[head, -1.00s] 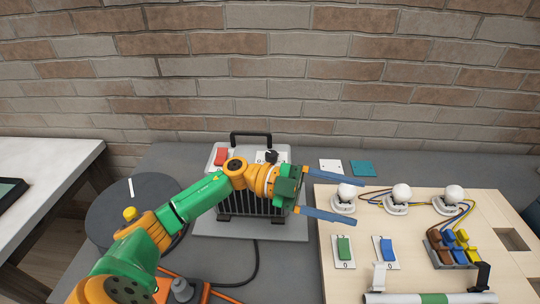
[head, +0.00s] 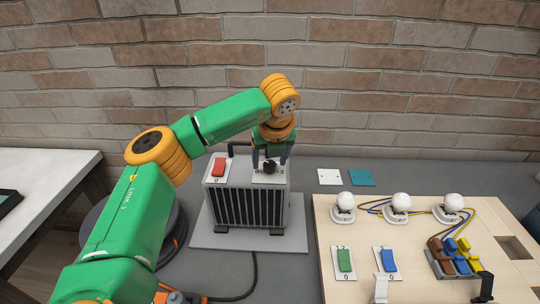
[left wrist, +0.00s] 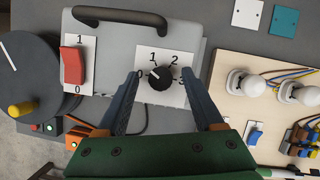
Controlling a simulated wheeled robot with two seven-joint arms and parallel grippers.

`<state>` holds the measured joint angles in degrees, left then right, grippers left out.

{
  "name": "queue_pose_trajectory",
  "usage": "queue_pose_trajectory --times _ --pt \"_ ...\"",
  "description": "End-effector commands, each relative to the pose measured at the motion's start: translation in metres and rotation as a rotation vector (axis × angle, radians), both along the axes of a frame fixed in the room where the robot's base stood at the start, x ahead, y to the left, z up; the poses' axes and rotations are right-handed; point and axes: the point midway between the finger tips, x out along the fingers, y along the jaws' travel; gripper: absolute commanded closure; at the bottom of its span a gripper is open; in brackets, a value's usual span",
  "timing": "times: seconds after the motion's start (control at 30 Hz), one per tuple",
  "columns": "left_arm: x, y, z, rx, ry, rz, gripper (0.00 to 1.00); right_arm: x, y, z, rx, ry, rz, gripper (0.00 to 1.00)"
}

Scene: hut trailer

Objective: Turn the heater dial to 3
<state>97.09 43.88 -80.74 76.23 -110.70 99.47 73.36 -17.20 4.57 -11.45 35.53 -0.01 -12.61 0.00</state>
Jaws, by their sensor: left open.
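The grey heater (head: 248,207) with a dark grille stands on a grey plate on the table. Its black dial (head: 269,167) sits on a white label on the top right. The dial also shows in the left wrist view (left wrist: 161,78), with 0, 1, 2 and 3 around it. Its exact pointing direction is hard to tell. My left gripper (head: 270,160) points down over the dial, open. In the left wrist view its fingers (left wrist: 161,74) lie on either side of the dial, apart from it. My right gripper is not in view.
A red switch (left wrist: 72,66) marked 1 and 0 sits left of the dial. The heater's black handle (left wrist: 119,17) rises behind. A wooden board (head: 330,215) with bulbs and switches lies to the right. A dark round disc (left wrist: 22,65) is to the left.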

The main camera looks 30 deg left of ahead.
Motion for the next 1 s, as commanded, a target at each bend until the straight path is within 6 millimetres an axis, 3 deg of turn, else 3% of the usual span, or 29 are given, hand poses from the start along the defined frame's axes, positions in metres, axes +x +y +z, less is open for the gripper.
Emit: queue_pose_trajectory --times 0.23,0.27,0.5,1.0 --pt "0.001 0.000 -0.004 -0.001 -0.001 -0.002 0.31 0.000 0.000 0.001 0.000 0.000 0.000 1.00" --pt "0.001 0.000 -0.004 -0.001 -0.001 -0.002 0.37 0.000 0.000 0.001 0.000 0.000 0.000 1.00" --pt "0.001 0.000 -0.004 -0.002 -0.002 -0.002 1.00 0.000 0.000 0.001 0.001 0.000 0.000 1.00" --pt "0.000 0.001 -0.006 -0.003 -0.001 -0.126 1.00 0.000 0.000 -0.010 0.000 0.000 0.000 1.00"
